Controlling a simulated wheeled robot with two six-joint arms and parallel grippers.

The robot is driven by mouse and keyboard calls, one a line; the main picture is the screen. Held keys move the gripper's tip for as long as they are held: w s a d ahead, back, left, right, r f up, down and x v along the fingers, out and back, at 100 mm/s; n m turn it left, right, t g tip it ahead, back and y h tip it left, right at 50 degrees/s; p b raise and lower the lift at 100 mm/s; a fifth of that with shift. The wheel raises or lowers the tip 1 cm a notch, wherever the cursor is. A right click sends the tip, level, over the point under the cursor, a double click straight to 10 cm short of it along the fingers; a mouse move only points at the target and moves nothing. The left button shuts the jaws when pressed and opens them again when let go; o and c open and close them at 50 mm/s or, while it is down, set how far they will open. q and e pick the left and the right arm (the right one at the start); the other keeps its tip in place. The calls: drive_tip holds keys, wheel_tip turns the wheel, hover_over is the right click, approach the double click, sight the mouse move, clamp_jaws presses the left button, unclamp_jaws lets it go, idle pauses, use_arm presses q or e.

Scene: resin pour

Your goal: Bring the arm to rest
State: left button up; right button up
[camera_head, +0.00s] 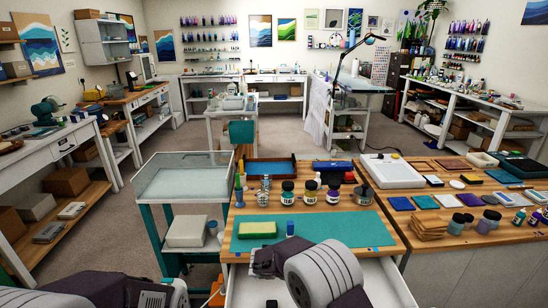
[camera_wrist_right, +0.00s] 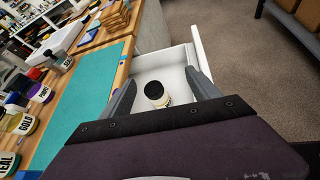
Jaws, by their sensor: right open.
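My right gripper (camera_wrist_right: 160,80) is open in the right wrist view, its two grey fingers spread over an open white drawer (camera_wrist_right: 178,60). A bottle with a black cap and pale label (camera_wrist_right: 156,92) stands in the drawer. It appears between the fingers but lower down; nothing is in the grip. In the head view my right arm (camera_head: 322,272) reaches over the drawer (camera_head: 385,285) at the bench front, hiding much of it. My left arm (camera_head: 90,288) shows at the lower left; its gripper fingers are not visible.
The bench above the drawer has a teal mat (camera_head: 320,232) with a yellow-green sponge (camera_head: 257,229) and a small blue bottle (camera_head: 290,228). Labelled jars (camera_head: 310,192) stand behind it. A teal-framed cart (camera_head: 180,180) is at the left, wooden coasters (camera_head: 430,222) at the right. Floor is clear further left.

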drive_tip(key=s+d+m+g+b, duration=0.1)
drive_tip(key=s+d, duration=0.1)
drive_tip(key=s+d+m+g+y+b, duration=0.1)
drive_tip(key=s+d, duration=0.1)
drive_tip(key=s, duration=0.1)
drive_tip(key=s+d+f+m+g+y+b, duration=0.1)
drive_tip(key=s+d+m, duration=0.1)
drive_tip(key=shift+s+d, duration=0.15)
drive_tip(key=s+a+f+m+y+b, duration=0.2)
drive_tip(key=s+a+f+m+y, duration=0.1)
drive_tip(key=s+f+m+y, duration=0.3)
drive_tip(key=s+a+f+m+y+b, duration=0.1)
drive_tip(key=s+a+f+m+y, duration=0.3)
drive_tip(key=s+m, duration=0.35)
wheel_tip(320, 180, up, 13)
drive_tip(key=w+m+t+p, duration=0.1)
drive_tip(key=p, duration=1.1)
drive_tip(key=shift+w+a+p, duration=0.25)
drive_tip(key=shift+a+p, duration=0.05)
drive_tip(key=shift+a, duration=0.1)
drive_tip(key=shift+f+m, duration=0.1)
drive_tip(key=shift+m, duration=0.15)
